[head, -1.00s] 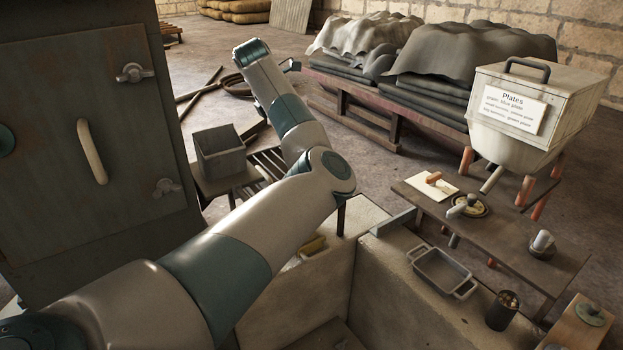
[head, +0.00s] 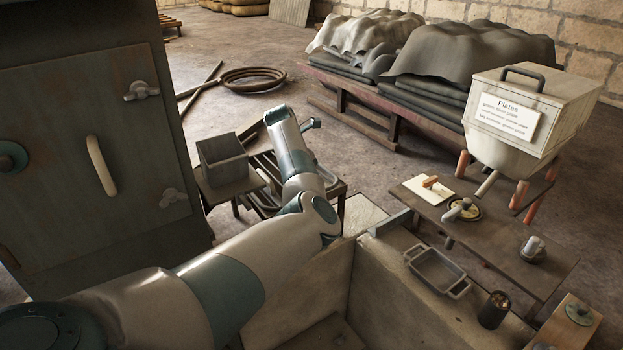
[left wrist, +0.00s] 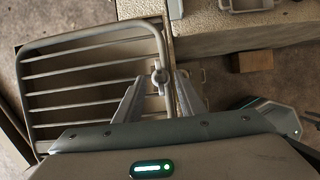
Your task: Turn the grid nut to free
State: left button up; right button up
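The grid (left wrist: 85,80), a pale frame with several bars, fills the left of the left wrist view. Its grid nut (left wrist: 161,76), a small winged metal piece, sits at the frame's right side. My left gripper (left wrist: 160,84) is open, with one finger on each side of the nut; I see gaps and cannot tell whether either finger touches it. In the head view my left arm reaches over the slatted grid (head: 264,170) beside the grey box. The nut and my fingertips are hidden there. My right gripper is in neither view.
A grey open box (head: 223,160) stands left of the grid. A dark cabinet (head: 60,130) is at the left. A low wall carries a metal tray (head: 436,271) and a dark cup (head: 494,309). A bench (head: 500,235) and a plates bin (head: 535,105) are at the right.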

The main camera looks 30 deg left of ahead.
pick_arm(q)
jog(key=shift+w+d+f, duration=0.1)
jog(key=shift+w+f, duration=0.1)
jog(key=shift+f, duration=0.35)
jog(key=shift+c, duration=0.6)
grip_shut()
